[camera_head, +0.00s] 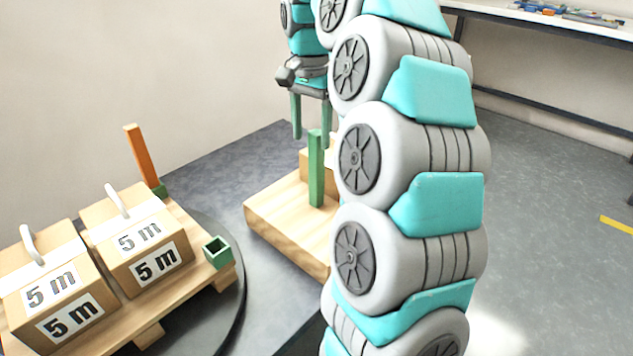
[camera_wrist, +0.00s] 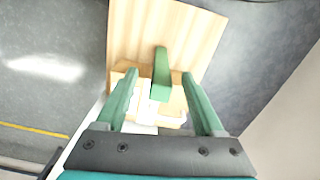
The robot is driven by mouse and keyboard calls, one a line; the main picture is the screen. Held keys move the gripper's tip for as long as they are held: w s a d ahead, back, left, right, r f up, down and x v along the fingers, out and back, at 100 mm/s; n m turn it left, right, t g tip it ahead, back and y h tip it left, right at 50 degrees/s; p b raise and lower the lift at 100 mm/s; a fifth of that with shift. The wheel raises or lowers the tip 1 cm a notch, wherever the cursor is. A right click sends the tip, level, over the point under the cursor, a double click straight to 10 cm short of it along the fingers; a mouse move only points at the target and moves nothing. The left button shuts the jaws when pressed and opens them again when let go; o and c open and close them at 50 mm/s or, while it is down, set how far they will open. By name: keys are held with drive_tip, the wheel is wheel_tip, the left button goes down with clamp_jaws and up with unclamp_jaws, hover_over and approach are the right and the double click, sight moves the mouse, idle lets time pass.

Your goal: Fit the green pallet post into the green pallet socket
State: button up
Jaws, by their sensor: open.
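The green pallet post (camera_head: 316,170) stands upright on a light wooden block (camera_head: 270,215) at the middle of the head view. In the wrist view the post (camera_wrist: 161,72) shows between and beyond the fingers. My gripper (camera_head: 311,125) is open and empty, with its green fingers pointing down near the post. In the wrist view my gripper (camera_wrist: 157,75) has a finger on either side of the post, with gaps to both. The green pallet socket (camera_head: 217,252) is a square, open-topped cup at the near right corner of the wooden pallet (camera_head: 196,283). It looks empty.
Two cardboard boxes marked "5 m" (camera_head: 140,240) (camera_head: 52,290) with white handles sit on the pallet. An orange post (camera_head: 141,155) stands in a green socket at the pallet's far corner. The pallet rests on a dark round plate (camera_head: 236,290). A white table (camera_head: 560,22) stands at the back right.

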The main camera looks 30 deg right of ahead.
sight(316, 157)
drive_tip(key=w+d+m, duration=0.1)
drive_tip(key=d, duration=0.1)
drive_tip(key=shift+w+d+m, duration=0.35)
drive_tip(key=shift+w+m, duration=0.05)
drive_tip(key=shift+f, duration=1.2)
drive_tip(key=shift+s+a+f, duration=0.1)
drive_tip(key=shift+a+f, duration=0.05)
drive_tip(key=shift+f, duration=0.55)
drive_tip(key=shift+s+a+f, duration=0.1)
drive_tip(key=shift+a+f, duration=0.1)
drive_tip(key=shift+f, duration=0.5)
drive_tip(key=shift+s+a+f, duration=0.1)
drive_tip(key=shift+a+f, duration=0.05)
drive_tip(key=shift+f, duration=1.1)
clamp_jaws()
